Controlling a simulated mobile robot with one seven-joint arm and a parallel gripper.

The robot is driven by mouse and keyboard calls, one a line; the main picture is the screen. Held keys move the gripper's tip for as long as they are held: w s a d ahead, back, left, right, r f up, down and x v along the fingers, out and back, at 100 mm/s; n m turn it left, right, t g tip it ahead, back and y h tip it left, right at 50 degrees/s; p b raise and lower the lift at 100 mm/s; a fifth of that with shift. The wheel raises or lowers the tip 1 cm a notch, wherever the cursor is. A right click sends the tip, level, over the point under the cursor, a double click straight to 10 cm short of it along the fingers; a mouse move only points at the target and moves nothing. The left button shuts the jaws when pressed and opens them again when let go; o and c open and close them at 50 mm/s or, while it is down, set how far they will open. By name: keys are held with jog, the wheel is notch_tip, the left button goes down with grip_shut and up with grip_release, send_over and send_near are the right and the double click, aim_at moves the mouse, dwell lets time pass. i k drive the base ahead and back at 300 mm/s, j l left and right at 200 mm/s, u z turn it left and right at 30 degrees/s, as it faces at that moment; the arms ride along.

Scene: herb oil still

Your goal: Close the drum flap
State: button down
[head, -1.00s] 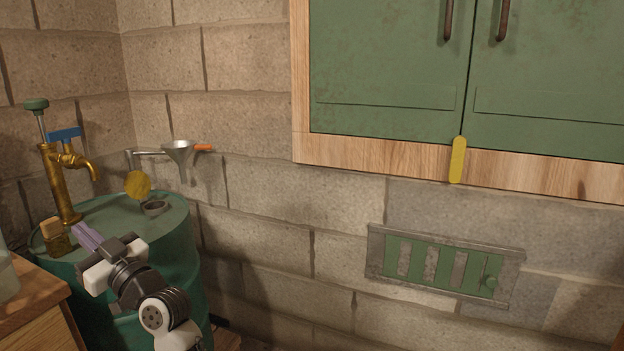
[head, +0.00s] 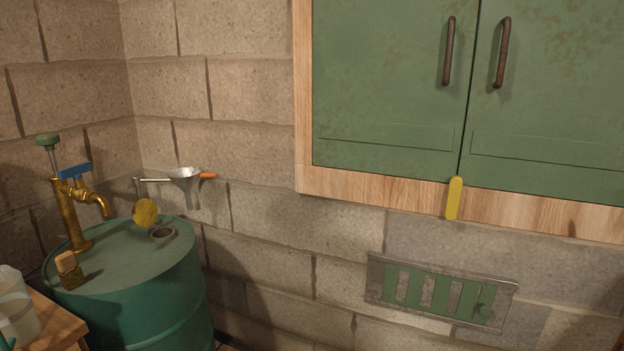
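The drum (head: 150,300) is a teal barrel standing in the corner at the left of the head view. Its flap (head: 146,212) is a round yellow disc that stands raised, tilted up beside a short dark round opening (head: 163,235) on the drum top. The opening is uncovered. My gripper is not in the head view now.
A wooden table (head: 55,325) with a clear jug (head: 16,310) is at lower left. A green cabinet (head: 390,90) hangs at right.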

aim_at(146, 212)
jog(key=i+j+u, duration=0.15)
jog(key=i, duration=0.45)
jog(key=i+j+u, duration=0.1)
jog(key=i, duration=0.55)
jog(key=i+j, duration=0.25)
jog(key=i, duration=0.1)
